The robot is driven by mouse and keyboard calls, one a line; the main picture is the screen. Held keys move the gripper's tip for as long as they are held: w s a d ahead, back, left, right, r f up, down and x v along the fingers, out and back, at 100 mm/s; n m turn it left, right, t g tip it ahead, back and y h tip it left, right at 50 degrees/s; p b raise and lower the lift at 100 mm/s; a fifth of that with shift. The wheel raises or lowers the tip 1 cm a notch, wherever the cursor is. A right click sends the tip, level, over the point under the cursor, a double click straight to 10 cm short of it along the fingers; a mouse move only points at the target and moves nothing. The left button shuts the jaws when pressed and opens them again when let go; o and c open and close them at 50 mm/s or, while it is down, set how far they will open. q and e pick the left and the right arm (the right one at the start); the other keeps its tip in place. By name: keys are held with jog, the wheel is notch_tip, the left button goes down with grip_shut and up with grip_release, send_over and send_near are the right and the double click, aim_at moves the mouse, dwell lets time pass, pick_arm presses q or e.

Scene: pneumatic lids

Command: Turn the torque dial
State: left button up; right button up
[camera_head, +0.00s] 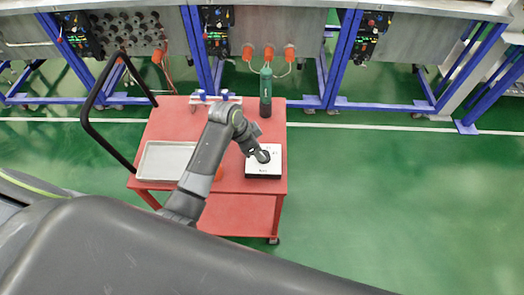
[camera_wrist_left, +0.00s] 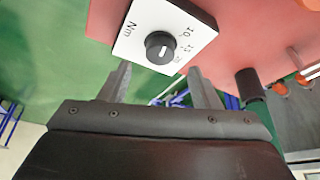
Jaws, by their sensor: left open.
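The torque dial is a black round knob (camera_wrist_left: 160,46) with a white pointer line, on a white box (camera_wrist_left: 190,25) marked "Nm" and with numbers. In the head view the white box (camera_head: 265,172) sits at the right front of the red cart's top. My left gripper (camera_wrist_left: 157,68) is open, its two fingers pointing at the box on either side of the knob's lower edge in the wrist view. I cannot tell how far the fingertips are from the knob. In the head view the left gripper (camera_head: 259,152) is over the box's upper part and partly hides it. My right gripper is out of view.
The red cart (camera_head: 232,175) also holds a grey tray (camera_head: 165,161) at left, a dark green bottle-like cylinder (camera_head: 266,92) behind the box, and a small stand (camera_head: 215,98) at the back. Blue-framed benches (camera_head: 345,55) line the back. Green floor is free at right.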

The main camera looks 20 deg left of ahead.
pick_arm(q)
jog(key=shift+x, duration=2.75)
jog(key=shift+c, duration=0.5)
jog(key=c, duration=0.9)
jog(key=shift+w, duration=0.1)
jog(key=shift+r+m+g+p, duration=0.1)
jog(key=shift+m+g+p, duration=0.25)
jog(key=shift+m, duration=0.55)
jog(key=shift+w+a+m+h, duration=0.1)
jog(key=shift+m+h, duration=0.2)
jog(key=shift+m, duration=0.5)
jog(key=shift+w+m+g, duration=0.1)
jog(key=shift+m+g, duration=0.85)
jog(key=shift+m, duration=1.25)
